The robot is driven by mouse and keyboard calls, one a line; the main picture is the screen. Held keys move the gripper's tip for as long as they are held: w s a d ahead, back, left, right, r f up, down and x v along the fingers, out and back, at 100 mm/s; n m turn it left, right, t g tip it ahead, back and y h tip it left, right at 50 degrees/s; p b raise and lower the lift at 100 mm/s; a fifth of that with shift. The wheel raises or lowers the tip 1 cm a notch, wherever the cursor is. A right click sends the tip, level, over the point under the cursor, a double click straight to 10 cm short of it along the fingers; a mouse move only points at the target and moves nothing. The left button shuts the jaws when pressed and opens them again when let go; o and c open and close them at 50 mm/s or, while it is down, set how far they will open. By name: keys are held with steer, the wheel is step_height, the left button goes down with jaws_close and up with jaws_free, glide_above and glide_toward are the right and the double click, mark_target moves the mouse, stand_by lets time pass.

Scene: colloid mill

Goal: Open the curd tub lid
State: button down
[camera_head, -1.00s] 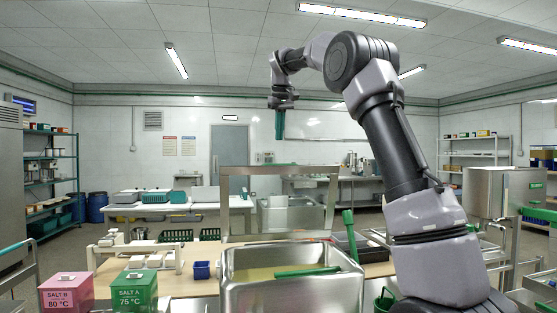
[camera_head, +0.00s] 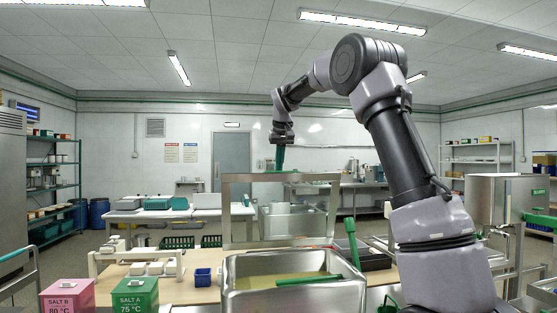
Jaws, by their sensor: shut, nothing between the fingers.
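The steel tub (camera_head: 240,296) stands open at the front centre, with yellowish content (camera_head: 262,278) inside. A steel-edged, see-through frame (camera_head: 228,205) stands upright at the tub's rear; it looks like the lid, raised. My gripper (camera_head: 280,166) points down, with its green fingers shut and empty. In the picture, its fingertips lie close to the frame's top bar, left of my arm. I cannot tell whether they touch it or how far apart in depth they are.
A green bar (camera_head: 308,279) lies across the tub, and a green handle (camera_head: 351,242) stands at its right. A blue box (camera_head: 203,277), a pink salt box (camera_head: 67,297) and a green salt box (camera_head: 135,296) are to the left. A steel tank (camera_head: 492,205) stands right.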

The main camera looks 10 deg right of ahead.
steer(key=shift+s+f, duration=0.25)
steer(key=shift+s, duration=0.3)
steer(key=shift+s, duration=0.1)
steer(key=shift+t, duration=0.8)
steer(key=s, duration=0.2)
steer(key=s+f, duration=0.1)
steer(key=s, duration=0.4)
steer(key=shift+s+f, duration=0.2)
steer(key=shift+s, duration=0.15)
